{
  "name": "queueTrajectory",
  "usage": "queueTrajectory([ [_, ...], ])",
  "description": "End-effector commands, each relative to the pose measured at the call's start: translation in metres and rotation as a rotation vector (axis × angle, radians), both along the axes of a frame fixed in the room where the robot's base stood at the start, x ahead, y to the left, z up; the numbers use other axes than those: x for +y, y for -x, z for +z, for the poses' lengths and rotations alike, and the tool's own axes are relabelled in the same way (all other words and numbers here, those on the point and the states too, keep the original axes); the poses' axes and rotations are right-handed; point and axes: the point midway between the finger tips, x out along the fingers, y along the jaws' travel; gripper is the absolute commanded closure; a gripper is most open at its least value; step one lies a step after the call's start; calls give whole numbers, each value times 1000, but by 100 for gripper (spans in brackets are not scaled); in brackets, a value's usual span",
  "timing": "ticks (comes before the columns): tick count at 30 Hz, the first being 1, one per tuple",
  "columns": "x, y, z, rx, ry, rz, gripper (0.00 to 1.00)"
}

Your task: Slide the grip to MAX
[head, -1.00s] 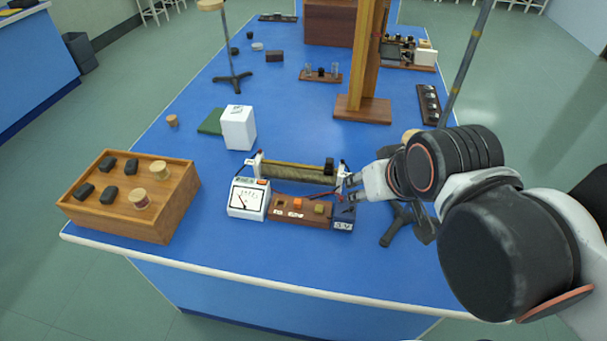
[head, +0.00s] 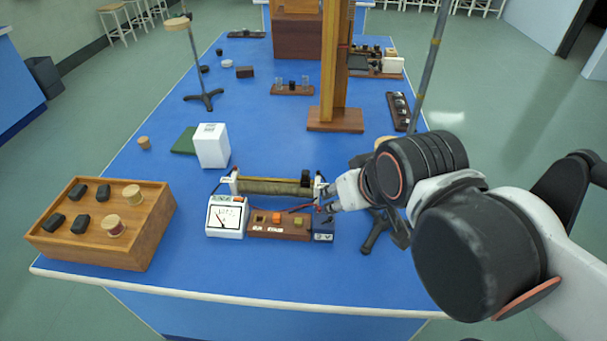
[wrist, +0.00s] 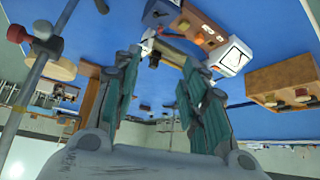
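The slide rheostat (head: 270,187), a long brown wound coil under a rod between white end posts, stands on the blue bench. Its black grip (head: 305,178) sits near the right end of the rod. No MAX mark is legible. My gripper (head: 325,203) is just right of the rheostat's right end, apart from the grip. In the wrist view, the teal-padded fingers of my gripper (wrist: 162,68) are spread open. The rheostat (wrist: 178,45) and dark grip (wrist: 154,60) show beyond the fingertips; nothing appears clamped between them.
A white meter (head: 225,217) and a brown switch block (head: 277,226) stand in front of the rheostat. A wooden tray (head: 147,240) is at left, a white box (head: 212,147) behind. A stand base (head: 375,235) is beneath my arm. Bench between tray and meter is clear.

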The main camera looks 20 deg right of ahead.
Motion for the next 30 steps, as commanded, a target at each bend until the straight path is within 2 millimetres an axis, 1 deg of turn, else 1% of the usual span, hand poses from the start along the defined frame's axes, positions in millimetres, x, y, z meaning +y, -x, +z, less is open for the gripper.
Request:
queueTrajectory([
  [11,0,0,0,0,0,0,60],
  [12,0,0,0,0,0,0,62],
  [16,0,-5,5,14,-5,-7,62],
  [20,0,-20,19,59,-21,-31,62],
  [24,0,-44,33,133,-43,-71,62],
  [30,0,-81,45,237,-72,-132,62],
])
